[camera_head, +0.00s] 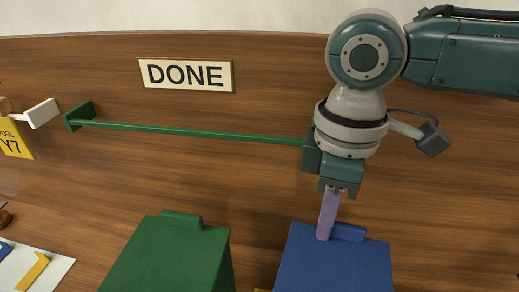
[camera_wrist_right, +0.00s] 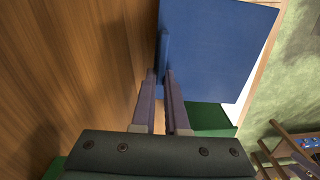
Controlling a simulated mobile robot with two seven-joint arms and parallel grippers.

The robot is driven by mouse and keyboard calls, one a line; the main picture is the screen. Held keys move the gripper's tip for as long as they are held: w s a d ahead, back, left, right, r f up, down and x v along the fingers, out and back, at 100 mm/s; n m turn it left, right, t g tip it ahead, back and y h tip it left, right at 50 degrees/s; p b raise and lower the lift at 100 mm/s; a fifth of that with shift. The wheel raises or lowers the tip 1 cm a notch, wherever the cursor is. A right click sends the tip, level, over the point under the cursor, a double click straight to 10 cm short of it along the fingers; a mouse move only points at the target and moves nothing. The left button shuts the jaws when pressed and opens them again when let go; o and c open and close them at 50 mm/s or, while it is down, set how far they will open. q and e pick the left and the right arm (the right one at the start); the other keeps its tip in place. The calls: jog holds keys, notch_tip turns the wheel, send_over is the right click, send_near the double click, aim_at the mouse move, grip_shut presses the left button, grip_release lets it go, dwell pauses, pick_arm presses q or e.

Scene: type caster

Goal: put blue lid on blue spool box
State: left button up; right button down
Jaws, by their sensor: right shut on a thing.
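A flat blue lid (camera_head: 335,262) with a raised strip along its far edge shows at the lower right of the head view. It also fills the upper middle of the right wrist view (camera_wrist_right: 220,50). My right gripper (camera_head: 324,236) points down at that strip. Its purple fingers (camera_wrist_right: 161,72) are shut on the strip of the lid, one on each side. I cannot tell whether a blue spool box is under the lid, since the lid's top and the frame edge hide what is below. My left gripper is in neither view.
A green box top (camera_head: 165,255) stands just left of the lid. A green rod (camera_head: 190,131) crosses the wooden back wall below a DONE sign (camera_head: 187,75). A wooden frame (camera_wrist_right: 290,145) shows in the wrist view.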

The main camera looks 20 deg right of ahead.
jog(key=shift+f, duration=0.2)
jog(key=c, duration=0.9)
grip_release()
jog(key=shift+o, duration=0.2)
notch_tip(320, 180, up, 6)
jog(key=p, duration=0.7)
jog(key=shift+p, duration=0.3)
